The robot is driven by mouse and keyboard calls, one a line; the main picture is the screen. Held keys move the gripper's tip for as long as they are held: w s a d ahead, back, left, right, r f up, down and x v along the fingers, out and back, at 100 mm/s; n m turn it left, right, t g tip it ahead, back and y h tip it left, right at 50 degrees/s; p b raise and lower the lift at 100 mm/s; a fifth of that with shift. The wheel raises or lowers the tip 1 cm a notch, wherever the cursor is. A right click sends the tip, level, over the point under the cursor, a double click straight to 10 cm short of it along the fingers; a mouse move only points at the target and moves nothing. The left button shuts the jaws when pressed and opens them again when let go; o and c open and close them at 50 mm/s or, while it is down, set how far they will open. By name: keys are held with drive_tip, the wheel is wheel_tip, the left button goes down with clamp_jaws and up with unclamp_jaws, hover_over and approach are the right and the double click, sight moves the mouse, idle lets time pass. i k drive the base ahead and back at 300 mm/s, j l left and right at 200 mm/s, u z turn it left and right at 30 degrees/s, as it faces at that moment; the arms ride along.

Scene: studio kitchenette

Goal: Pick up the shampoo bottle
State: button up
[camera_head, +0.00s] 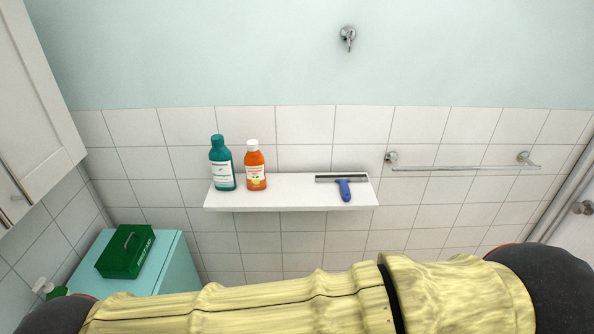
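Two bottles stand upright side by side at the left end of a white wall shelf (290,191). One is a teal bottle (221,164) with a teal cap and a pale label. The other is an orange bottle (255,167) with a white cap and a pale label. I cannot read the labels well enough to tell which one is the shampoo. My arm crosses the bottom of the view, below and in front of the shelf, and touches neither bottle. My gripper is not in view.
A blue-handled squeegee (344,186) lies on the shelf's right end. A chrome towel bar (462,168) is on the tiled wall to the right. A green first aid box (126,251) sits on a teal cabinet (172,268) at lower left. A white cupboard (38,100) is at upper left.

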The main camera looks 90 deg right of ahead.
sight(220, 158)
drive_tip(key=z, duration=0.4)
drive_tip(key=l+z, duration=0.1)
drive_tip(key=z, duration=0.75)
drive_tip(key=l+z, duration=0.1)
drive_tip(key=z, duration=1.2)
drive_tip(key=i, duration=0.05)
